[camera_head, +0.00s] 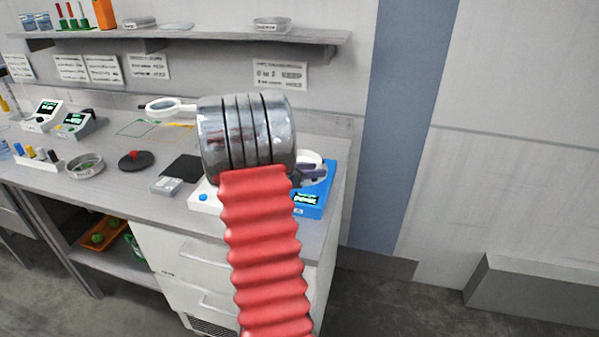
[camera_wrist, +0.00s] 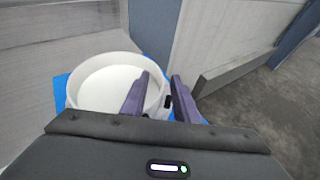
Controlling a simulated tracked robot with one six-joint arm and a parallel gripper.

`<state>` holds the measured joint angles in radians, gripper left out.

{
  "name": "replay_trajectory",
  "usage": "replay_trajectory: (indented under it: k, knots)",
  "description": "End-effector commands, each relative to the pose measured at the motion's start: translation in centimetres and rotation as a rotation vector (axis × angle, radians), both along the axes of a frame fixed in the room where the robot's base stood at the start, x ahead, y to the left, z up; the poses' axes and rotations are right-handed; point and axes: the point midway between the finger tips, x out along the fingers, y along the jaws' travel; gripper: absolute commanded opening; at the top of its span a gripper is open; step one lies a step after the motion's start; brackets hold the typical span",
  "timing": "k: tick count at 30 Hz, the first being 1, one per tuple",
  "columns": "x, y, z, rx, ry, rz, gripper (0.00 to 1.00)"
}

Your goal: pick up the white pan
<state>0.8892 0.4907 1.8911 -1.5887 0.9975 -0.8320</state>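The white pan (camera_wrist: 88,88) is round and shallow with a plain white inside. It sits on a blue device (camera_wrist: 60,90) in the wrist view. In the head view only a bit of its rim (camera_head: 309,157) shows beside my arm. My gripper (camera_wrist: 160,76) is open, its two purple fingers apart. In the wrist view the left finger overlaps the pan's right side and the right finger is outside the rim. A small dark piece shows between them; I cannot tell if it belongs to the pan. Contact cannot be told.
The blue device (camera_head: 310,203) with a lit display stands near the bench's right end. A black square (camera_head: 183,168), a small grey box (camera_head: 166,186) and a metal dish (camera_head: 85,165) lie to its left. A shelf (camera_head: 180,36) runs above. Open floor is at right.

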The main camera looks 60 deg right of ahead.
Motion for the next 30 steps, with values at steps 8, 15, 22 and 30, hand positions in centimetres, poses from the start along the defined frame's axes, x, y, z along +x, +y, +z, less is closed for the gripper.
replay_trajectory:
  k: [8,15,22,30]
  knots:
    - [0.03,0.03,0.01,0.000,0.000,0.000,0.28]
    - [0.03,0.05,-0.01,0.000,0.001,0.000,0.11]
    - [0.03,0.07,-0.05,0.001,0.000,0.000,0.00]
    - [0.04,0.09,-0.10,0.002,0.001,0.001,0.00]
